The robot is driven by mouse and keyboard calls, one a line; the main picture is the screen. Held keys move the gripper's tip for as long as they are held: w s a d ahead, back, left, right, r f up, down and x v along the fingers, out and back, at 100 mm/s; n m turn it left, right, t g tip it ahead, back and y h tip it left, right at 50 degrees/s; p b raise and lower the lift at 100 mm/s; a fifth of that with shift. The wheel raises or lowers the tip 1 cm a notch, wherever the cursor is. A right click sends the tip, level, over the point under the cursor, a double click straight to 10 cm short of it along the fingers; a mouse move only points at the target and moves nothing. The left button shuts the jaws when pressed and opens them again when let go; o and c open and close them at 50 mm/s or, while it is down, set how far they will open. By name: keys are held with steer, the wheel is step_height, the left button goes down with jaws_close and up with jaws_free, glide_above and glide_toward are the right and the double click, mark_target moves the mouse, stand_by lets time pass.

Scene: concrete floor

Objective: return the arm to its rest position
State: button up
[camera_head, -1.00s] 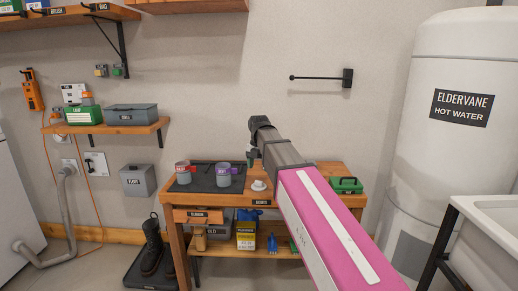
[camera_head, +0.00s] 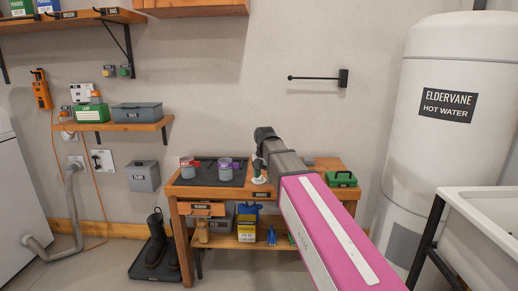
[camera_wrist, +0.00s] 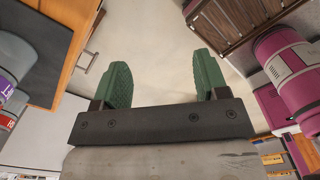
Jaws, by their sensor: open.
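My arm (camera_head: 325,235), pink with a white strip and a dark grey wrist section, reaches from the lower right toward the workbench in the head view. Its dark end is in front of the bench top and partly hides it. My gripper (camera_wrist: 163,82) shows in the wrist view with two green ribbed fingers spread wide apart. Nothing is between the fingers; pale floor shows beyond them. In the head view the fingers are hard to make out.
The wooden workbench (camera_head: 178,207) carries two grey cups (camera_head: 187,170) (camera_head: 225,171) on a dark mat and a green box (camera_head: 341,179). Black boots (camera_head: 155,243) stand at left. A white tank (camera_head: 450,60) and sink (camera_head: 490,215) stand at right. A wooden slatted thing (camera_wrist: 235,22) shows in the wrist view.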

steer(key=s+d+f+m, duration=0.5)
steer(key=s+f+m, duration=0.1)
steer(key=f+m, duration=0.2)
steer(key=s+d+f+m, duration=0.5)
steer(key=d+f+m, duration=0.1)
steer(key=f+m, duration=0.3)
steer(key=s+d+f+m, duration=0.5)
steer(key=f+m, duration=0.4)
steer(key=m, duration=0.2)
steer(key=shift+s+d, duration=0.4)
steer(key=shift+s, duration=0.45)
